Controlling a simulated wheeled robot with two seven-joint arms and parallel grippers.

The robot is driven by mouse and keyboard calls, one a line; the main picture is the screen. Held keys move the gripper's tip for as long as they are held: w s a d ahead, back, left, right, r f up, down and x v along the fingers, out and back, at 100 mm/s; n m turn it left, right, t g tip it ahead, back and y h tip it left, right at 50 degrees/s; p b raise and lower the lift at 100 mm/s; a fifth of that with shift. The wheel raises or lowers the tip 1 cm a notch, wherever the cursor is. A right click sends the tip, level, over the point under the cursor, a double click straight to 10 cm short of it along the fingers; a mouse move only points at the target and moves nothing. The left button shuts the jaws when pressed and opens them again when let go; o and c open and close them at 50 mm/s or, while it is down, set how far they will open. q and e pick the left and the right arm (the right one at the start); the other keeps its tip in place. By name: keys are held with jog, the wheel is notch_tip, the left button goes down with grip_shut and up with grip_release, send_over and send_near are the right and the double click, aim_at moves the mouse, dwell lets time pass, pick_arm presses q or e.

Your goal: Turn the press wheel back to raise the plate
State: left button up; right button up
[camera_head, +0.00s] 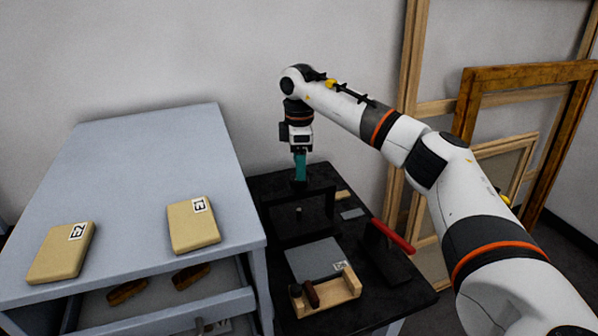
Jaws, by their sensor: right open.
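The black press (331,205) stands on the dark bench, towards its back. My right gripper (300,178) points straight down over the top of the press, its teal fingers at the press wheel. The wheel is dark and mostly hidden by the fingers, so its turn cannot be read. The gripper is open; whether the fingers touch the wheel cannot be told. The press plate is hard to make out against the dark frame, and its height cannot be told. My left gripper is out of view.
On the dark bench (420,297) are a grey sheet (312,258), a wooden tray (338,290) and a red-handled tool (393,236). Tan blocks (62,252) and (193,224) lie on the grey cabinet, above an open drawer (160,318). Frames (470,105) lean at right.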

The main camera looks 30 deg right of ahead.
aim_at(299, 184)
jog(key=shift+f, duration=2)
jog(key=c, duration=1)
jog(key=shift+p, duration=0.3)
jog(key=shift+n, duration=0.4)
